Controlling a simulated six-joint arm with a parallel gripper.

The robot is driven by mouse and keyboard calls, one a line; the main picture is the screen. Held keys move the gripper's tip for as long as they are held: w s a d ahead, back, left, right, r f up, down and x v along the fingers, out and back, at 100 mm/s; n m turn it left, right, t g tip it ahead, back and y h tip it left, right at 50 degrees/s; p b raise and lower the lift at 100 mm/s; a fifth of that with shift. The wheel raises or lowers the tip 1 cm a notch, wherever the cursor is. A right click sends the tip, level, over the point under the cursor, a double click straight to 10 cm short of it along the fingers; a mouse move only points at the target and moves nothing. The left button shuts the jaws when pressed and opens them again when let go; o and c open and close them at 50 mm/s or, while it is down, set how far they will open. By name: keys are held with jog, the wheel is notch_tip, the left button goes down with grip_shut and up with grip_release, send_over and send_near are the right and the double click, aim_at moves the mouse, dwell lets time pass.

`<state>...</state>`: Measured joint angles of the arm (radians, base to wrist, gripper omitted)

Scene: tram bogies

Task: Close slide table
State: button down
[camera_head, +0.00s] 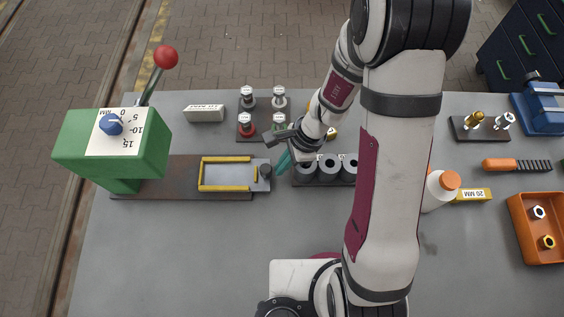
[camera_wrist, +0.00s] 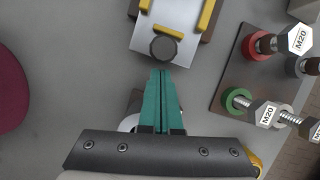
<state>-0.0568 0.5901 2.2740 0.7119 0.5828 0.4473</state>
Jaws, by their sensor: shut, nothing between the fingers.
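The slide table is a grey plate (camera_head: 225,174) with yellow strips, on a dark base (camera_head: 180,170) that runs right from under the green machine (camera_head: 110,150). The plate sticks out past the base's right end, and a dark round knob (camera_head: 265,171) stands at its right end. In the wrist view the plate (camera_wrist: 150,40) and knob (camera_wrist: 163,47) are at the top. My gripper (camera_head: 282,164) has teal fingers that are shut and empty. They are just right of the knob; in the wrist view the fingertips (camera_wrist: 161,73) point at it with a small gap.
Grey cylinders (camera_head: 328,166) stand in a dark holder right behind my fingers. A board with several bolts (camera_head: 248,118) lies above the slide. A white block (camera_head: 204,113) lies behind the base. The table in front of the slide is clear.

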aim_at(220, 173)
jog(key=a, duration=1.4)
jog(key=s+d+v, duration=0.1)
jog(key=v, duration=0.9)
jog(key=s+d+r+n+h, duration=0.1)
jog(key=s+d+r+n, duration=0.4)
jog(key=s+d, duration=0.2)
jog(key=s+d+r+n+h, duration=0.1)
jog(key=s+d+r+n, duration=0.3)
jog(key=s+d, duration=0.4)
jog(key=shift+d+r+n+t, duration=0.4)
jog(key=shift+r, duration=0.25)
